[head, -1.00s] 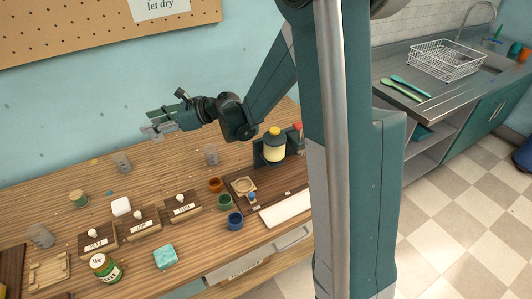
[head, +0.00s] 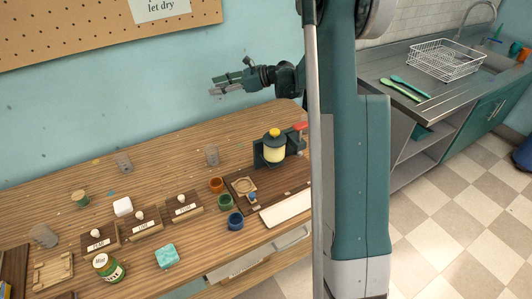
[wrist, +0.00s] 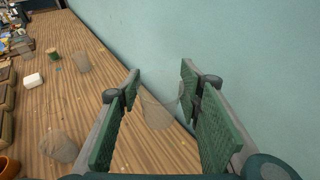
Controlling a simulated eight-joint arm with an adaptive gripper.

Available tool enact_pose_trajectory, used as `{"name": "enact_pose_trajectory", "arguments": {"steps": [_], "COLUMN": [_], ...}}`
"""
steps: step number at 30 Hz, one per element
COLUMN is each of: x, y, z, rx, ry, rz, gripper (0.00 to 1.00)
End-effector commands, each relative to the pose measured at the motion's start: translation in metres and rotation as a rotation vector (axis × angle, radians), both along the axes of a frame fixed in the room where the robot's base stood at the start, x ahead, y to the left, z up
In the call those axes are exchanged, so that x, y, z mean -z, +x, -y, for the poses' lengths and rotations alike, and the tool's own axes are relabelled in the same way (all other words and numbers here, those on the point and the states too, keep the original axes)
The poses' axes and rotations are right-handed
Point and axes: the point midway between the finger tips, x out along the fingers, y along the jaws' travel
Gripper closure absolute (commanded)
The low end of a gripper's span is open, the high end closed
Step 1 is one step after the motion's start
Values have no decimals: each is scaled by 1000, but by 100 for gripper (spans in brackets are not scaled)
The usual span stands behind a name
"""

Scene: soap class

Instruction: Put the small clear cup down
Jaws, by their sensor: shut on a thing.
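My gripper (head: 222,87) is high over the back of the wooden table, near the blue wall, in the head view. In the wrist view its two green-padded fingers (wrist: 160,108) are apart, with a faint, see-through small clear cup (wrist: 156,112) between them, and they are shut on it. The held cup is tilted in that view and is too faint to make out in the head view. Other clear cups stand on the table: one at the back left (head: 124,162), one at the back middle (head: 211,155) and one at the far left (head: 43,236).
The table (head: 160,185) has bare room at its back, between the clear cups. Nearer the front are labelled wooden blocks (head: 183,205), a white block (head: 122,206), a teal soap (head: 166,256) and small coloured pots (head: 235,221). A yellow-topped bottle (head: 274,147) stands right.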

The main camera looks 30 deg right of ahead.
Motion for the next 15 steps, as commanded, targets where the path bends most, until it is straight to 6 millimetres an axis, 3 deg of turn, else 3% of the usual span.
{"name": "enact_pose_trajectory", "arguments": {"steps": [1,9,15], "x": [0,1,29], "y": [3,9,8], "z": [15,68,64], "rx": [5,13,10], "ry": [1,2,2], "rz": [0,3,3], "gripper": [71,71,71]}}
